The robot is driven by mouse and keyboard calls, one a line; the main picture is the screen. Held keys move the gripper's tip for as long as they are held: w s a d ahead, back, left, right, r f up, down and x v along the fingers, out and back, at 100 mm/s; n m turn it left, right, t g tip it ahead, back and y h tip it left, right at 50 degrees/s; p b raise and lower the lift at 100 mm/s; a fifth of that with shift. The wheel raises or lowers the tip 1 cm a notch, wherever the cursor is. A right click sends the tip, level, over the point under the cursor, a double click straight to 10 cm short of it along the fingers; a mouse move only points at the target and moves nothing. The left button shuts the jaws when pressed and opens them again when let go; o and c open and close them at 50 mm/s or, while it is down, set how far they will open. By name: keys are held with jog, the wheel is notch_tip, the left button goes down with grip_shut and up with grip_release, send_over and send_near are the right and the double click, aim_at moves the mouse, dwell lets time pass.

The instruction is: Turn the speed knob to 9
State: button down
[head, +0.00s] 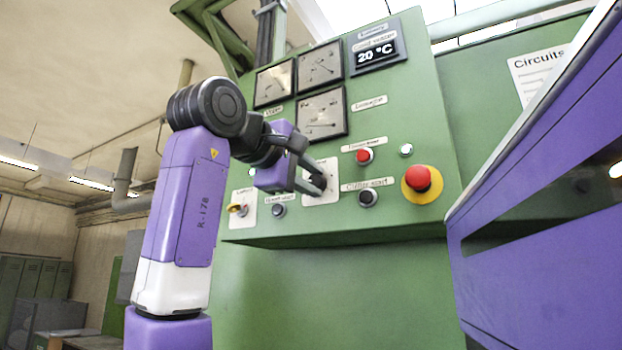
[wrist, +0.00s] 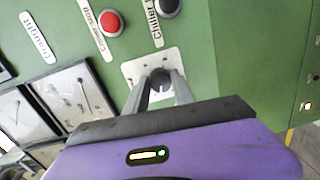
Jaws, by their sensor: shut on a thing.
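The speed knob (head: 319,183) is a dark round knob on a white square plate (head: 328,165) on the green control panel (head: 400,225). My gripper (head: 312,184) reaches it from the left in the head view and is shut on it. In the wrist view, the knob (wrist: 161,80) sits between the two grey fingers of my gripper (wrist: 160,84), in front of the white plate with small dark marks. The fingers cover part of the knob and plate. The setting that the knob points to cannot be read.
A red emergency button (head: 418,179) on a yellow base, a smaller red button (head: 364,156) and a black button (head: 368,197) are right of the knob. A yellow key-like switch (head: 238,208) is at left.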

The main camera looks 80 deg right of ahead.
jog(key=m, duration=0.4)
jog(key=shift+t, duration=0.3)
jog(key=m+p, duration=0.1)
jog(key=m, duration=0.4)
jog(key=shift+f+t, duration=0.1)
jog(key=shift+t, duration=0.2)
jog(key=m, duration=0.4)
jog(key=shift+m+t, duration=0.3)
jog(key=shift+m, duration=0.1)
jog(key=m+p, duration=0.1)
jog(key=m, duration=0.4)
jog(key=shift+f+h, duration=0.1)
jog(key=shift+h, duration=0.2)
jog(key=m, duration=0.9)
jog(key=shift+f+h+p, duration=0.1)
jog(key=shift+h+p, duration=0.2)
jog(key=m, duration=0.5)
jog(key=shift+w, duration=0.1)
jog(key=m, duration=0.5)
